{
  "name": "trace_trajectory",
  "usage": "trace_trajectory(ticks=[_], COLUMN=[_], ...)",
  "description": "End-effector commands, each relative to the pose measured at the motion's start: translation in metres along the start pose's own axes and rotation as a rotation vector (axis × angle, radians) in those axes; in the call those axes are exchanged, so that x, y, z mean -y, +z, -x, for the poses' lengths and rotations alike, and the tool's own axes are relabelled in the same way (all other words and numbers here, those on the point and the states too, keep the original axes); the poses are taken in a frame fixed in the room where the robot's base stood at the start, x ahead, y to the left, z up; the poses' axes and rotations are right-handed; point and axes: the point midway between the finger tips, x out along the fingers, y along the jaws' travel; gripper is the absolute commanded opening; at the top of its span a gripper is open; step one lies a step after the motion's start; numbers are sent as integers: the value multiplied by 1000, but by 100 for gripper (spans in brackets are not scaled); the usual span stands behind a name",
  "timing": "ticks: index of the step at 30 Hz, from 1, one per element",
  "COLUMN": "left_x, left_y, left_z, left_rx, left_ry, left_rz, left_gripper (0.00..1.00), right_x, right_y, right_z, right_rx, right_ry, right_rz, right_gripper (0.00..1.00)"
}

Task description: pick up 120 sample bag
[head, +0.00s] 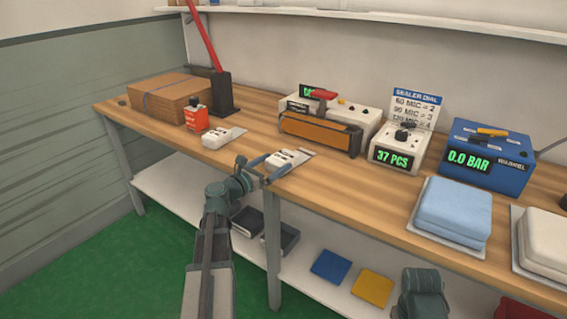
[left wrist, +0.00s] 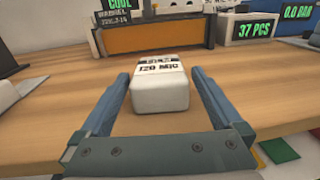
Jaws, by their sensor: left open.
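The 120 sample bag (head: 285,157) is a small white block-like pack on the front part of the wooden bench. In the left wrist view the 120 sample bag (left wrist: 160,92) shows a "120 MIC" label on its top. My left gripper (head: 277,163) is open at the bench's front edge, its blue fingers pointing at the bag. In the left wrist view the bag sits between the fingertips of the left gripper (left wrist: 160,80), with a gap visible on both sides.
Another white pack (head: 222,137) lies to the left on the workbench (head: 330,191). Behind the bag stands a sealer with an orange front (head: 315,131). A "37 PCS" box (head: 396,157), a blue "0.0 BAR" box (head: 488,159) and a light blue stack (head: 452,207) stand to the right.

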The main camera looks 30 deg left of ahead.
Motion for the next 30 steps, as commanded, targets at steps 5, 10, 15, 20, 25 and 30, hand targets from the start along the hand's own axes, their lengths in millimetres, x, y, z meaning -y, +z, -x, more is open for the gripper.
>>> trace_trajectory(ticks=[5, 10, 15, 20, 25, 30], left_x=[-2, -3, -2, -2, -2, -2], left_y=[2, 2, 2, 2, 2, 2], left_z=[-22, -46, -50, -49, -49, -49], left_rx=[0, 0, 0, 0, 0, 0], left_ry=[-3, -2, -1, -1, -1, -1], left_rz=[0, 0, 0, 0, 0, 0], left_gripper=[100, 100, 100, 89, 59, 28], right_x=[0, 0, 0, 0, 0, 0], right_y=[0, 0, 0, 0, 0, 0], right_z=[2, 2, 2, 2, 2, 2], right_rx=[0, 0, 0, 0, 0, 0], right_ry=[0, 0, 0, 0, 0, 0], right_rz=[0, 0, 0, 0, 0, 0], right_gripper=[50, 50, 50, 50, 50, 50])
